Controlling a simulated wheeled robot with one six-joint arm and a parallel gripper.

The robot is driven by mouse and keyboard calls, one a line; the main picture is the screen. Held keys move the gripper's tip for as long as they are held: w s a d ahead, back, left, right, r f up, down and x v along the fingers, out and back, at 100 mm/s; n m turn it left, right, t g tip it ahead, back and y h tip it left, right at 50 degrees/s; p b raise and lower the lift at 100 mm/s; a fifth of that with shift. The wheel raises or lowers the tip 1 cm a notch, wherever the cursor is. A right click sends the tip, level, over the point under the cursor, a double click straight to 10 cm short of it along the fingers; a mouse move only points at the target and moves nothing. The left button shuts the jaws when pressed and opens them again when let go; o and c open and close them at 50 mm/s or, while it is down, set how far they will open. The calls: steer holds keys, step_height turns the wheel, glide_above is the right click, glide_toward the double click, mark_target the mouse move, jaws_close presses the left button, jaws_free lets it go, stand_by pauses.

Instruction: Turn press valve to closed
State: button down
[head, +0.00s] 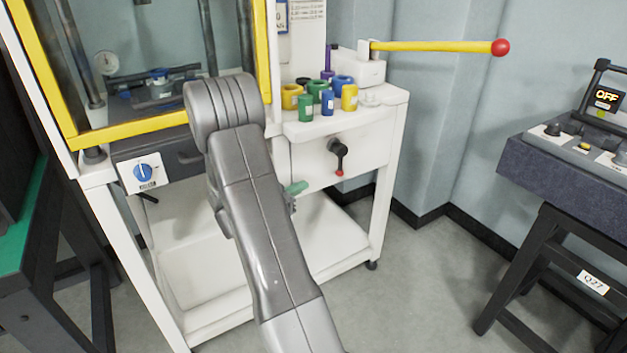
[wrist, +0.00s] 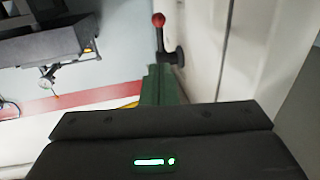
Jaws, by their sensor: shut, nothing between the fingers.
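The press valve (head: 340,150) is a black lever on a round hub on the front of the white cabinet. Its lever hangs down with a small red tip at the bottom in the head view. In the wrist view the valve (wrist: 161,42) shows just beyond my fingertips, with its red tip at the top of the picture. My gripper (head: 296,188) has green fingers and is shut and empty. In the head view it is to the left of and slightly below the lever, apart from it. The green fingers also show in the wrist view (wrist: 160,72). My arm hides part of the cabinet front.
Several coloured cups (head: 305,107) stand on the cabinet top beside a pump with a yellow handle (head: 430,46) ending in a red ball. A press with a yellow frame (head: 140,133) and blue knob (head: 143,172) is at left. A dark bench (head: 560,160) is at right.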

mark_target(339, 167)
steer(key=b+x, duration=0.2)
steer(key=x, duration=1.1)
